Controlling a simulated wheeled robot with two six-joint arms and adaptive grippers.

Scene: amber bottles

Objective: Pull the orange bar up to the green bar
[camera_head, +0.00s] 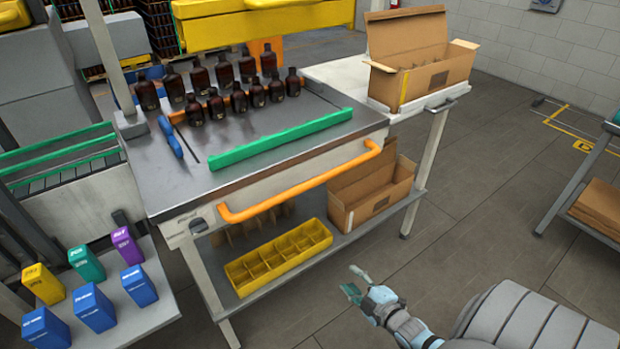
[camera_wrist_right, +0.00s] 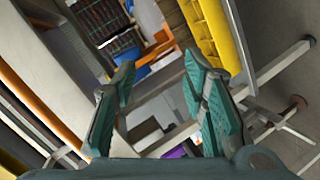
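An orange bar (camera_head: 300,185) runs along the front side of the metal table as a curved-end handle. The green bar (camera_head: 282,137) lies across the tabletop, in front of the bottles. My right gripper (camera_head: 354,282) is open and empty, low in front of the table and apart from both bars. Its spread fingers also show in the right wrist view (camera_wrist_right: 158,72). My left gripper is out of view.
A yellow divided bin (camera_head: 278,258) and a cardboard box (camera_head: 370,190) sit on the lower shelf. An open carton (camera_head: 420,62) stands on the right side table. Coloured boxes (camera_head: 95,305) stand at lower left.

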